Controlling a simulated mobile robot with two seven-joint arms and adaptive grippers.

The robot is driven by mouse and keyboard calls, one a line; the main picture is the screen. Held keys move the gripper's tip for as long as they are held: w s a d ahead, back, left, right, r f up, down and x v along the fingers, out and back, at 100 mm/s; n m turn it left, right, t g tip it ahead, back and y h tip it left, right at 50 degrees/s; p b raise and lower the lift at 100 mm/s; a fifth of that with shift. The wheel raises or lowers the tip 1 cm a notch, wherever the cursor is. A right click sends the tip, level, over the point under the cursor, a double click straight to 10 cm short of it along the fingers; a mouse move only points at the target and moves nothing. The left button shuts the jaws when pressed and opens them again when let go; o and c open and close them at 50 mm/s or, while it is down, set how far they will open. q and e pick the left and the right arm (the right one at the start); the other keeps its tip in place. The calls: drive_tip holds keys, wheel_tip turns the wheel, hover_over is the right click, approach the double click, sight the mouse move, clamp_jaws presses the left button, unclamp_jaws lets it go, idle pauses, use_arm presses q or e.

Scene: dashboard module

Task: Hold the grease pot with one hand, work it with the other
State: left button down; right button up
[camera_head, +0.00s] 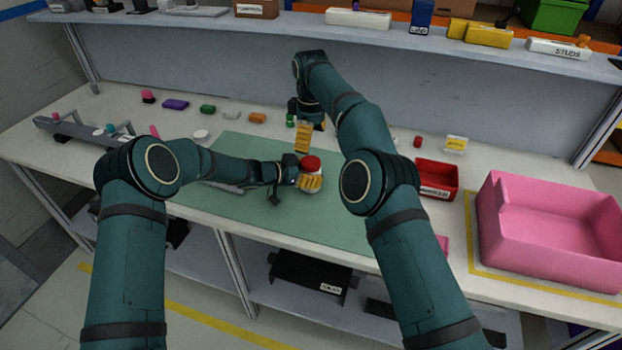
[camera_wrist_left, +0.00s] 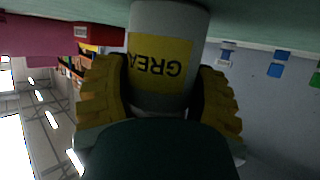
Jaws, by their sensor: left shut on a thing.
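The grease pot is a white cylinder with a red top (camera_head: 310,163), over the middle of the green mat (camera_head: 262,212). My left gripper (camera_head: 309,183) is shut on it, its yellow fingers around the side. In the left wrist view, which is upside down, the pot (camera_wrist_left: 162,60) shows a yellow label reading "GREA" between the two ribbed fingers (camera_wrist_left: 160,105). I cannot tell whether its base touches the mat. My right gripper (camera_head: 304,138) points down just behind the pot, apart from its top. Its fingers overlap in view, so their opening is unclear.
A red bin (camera_head: 437,180) and a large pink bin (camera_head: 560,225) stand at right. Several small coloured items, such as an orange one (camera_head: 257,118), line the back left. A grey rail fixture (camera_head: 75,133) lies at left. A shelf (camera_head: 230,28) runs above the back.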

sight(311, 161)
drive_tip(key=n, duration=0.5)
drive_tip(key=shift+n, duration=0.3)
drive_tip(key=n, duration=0.4)
drive_tip(key=shift+f, duration=0.1)
drive_tip(key=shift+f, duration=3.9)
